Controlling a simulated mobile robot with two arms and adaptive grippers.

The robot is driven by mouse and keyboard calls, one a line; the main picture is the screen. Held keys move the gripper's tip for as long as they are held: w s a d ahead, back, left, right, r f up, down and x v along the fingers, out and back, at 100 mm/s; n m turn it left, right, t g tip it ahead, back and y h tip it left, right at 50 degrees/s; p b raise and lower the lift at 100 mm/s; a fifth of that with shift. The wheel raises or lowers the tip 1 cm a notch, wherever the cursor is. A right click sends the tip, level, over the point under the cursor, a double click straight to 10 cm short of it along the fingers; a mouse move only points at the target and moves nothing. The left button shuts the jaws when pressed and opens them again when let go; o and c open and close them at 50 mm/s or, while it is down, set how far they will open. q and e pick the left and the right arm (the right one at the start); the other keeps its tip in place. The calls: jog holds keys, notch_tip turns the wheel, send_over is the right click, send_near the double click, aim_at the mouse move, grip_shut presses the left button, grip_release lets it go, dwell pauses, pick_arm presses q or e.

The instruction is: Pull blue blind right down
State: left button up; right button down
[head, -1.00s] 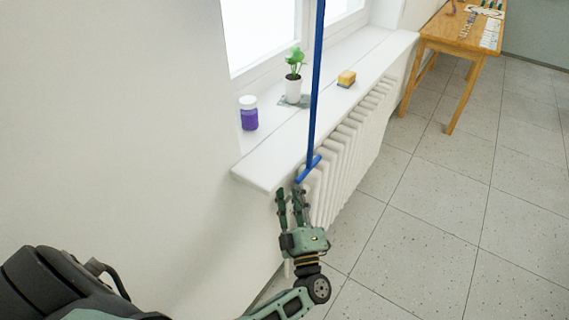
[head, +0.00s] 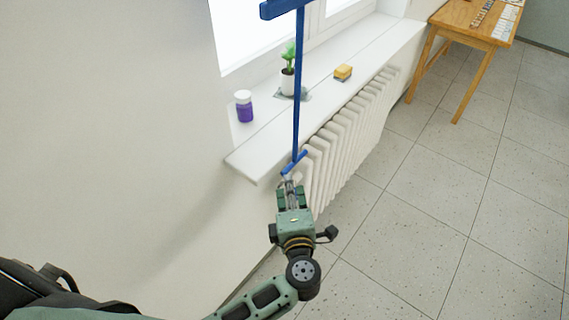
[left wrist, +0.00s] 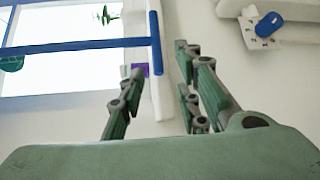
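The blue blind shows as a blue bar (head: 284,9) at the top of the head view, in front of the window. A thin blue rod (head: 297,90) hangs from it to a short blue crosspiece handle (head: 294,163) beyond the sill's front edge. My left gripper (head: 289,181) is just below the handle, fingers pointing up at it. In the left wrist view the handle (left wrist: 155,44) lies past the fingertips, and the two fingers (left wrist: 160,72) stand apart with nothing between them. Contact with the handle cannot be told. My right gripper is not in view.
The white sill (head: 262,150) holds a purple jar (head: 244,108), a potted plant (head: 288,80) and a yellow sponge (head: 343,73). A white radiator (head: 345,135) stands below it. A wooden table (head: 465,20) is at the back right. The tiled floor is clear.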

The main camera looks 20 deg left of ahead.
aim_at(288, 167)
pick_arm(q)
jog(key=shift+n, duration=0.3)
jog(key=shift+p+x, duration=0.8)
jog(key=shift+x, duration=2.9)
jog(key=shift+r, duration=0.2)
jog(key=shift+c, duration=0.3)
